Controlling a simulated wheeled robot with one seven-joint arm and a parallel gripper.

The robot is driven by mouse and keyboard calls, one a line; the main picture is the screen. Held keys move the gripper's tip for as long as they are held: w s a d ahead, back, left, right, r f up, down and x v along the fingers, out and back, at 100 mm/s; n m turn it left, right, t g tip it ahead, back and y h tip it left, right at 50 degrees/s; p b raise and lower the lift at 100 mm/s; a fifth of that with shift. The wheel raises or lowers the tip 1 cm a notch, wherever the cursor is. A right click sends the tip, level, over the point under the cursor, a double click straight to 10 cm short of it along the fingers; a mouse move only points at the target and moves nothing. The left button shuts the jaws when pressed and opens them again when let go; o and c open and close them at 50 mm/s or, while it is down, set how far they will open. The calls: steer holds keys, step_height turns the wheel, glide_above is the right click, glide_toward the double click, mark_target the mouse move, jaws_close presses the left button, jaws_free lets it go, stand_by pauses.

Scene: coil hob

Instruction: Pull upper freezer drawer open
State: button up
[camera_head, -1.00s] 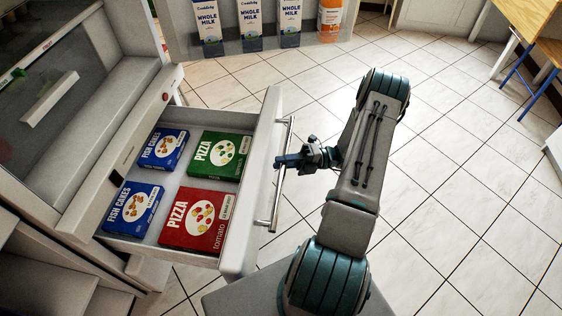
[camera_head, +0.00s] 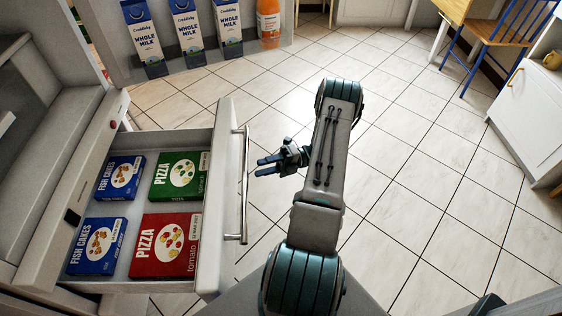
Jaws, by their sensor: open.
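The upper freezer drawer (camera_head: 222,175) is pulled out from the freezer body, and its inside shows from above. Its metal bar handle (camera_head: 244,185) runs along the outer side of the drawer front. My gripper (camera_head: 259,167) is open and empty. It is just to the right of the handle, with its fingers pointing left toward it and a small gap visible between them.
The drawer holds blue fish cakes boxes (camera_head: 97,246), a green pizza box (camera_head: 180,176) and a red pizza box (camera_head: 165,245). A door shelf with milk cartons (camera_head: 187,32) and an orange bottle (camera_head: 268,22) is at the top. Tiled floor (camera_head: 420,150) lies clear to the right.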

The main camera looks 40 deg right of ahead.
steer(key=v, duration=0.7)
steer(key=shift+s+d, duration=0.1)
steer(key=shift+d, duration=0.05)
stand_by(0.3)
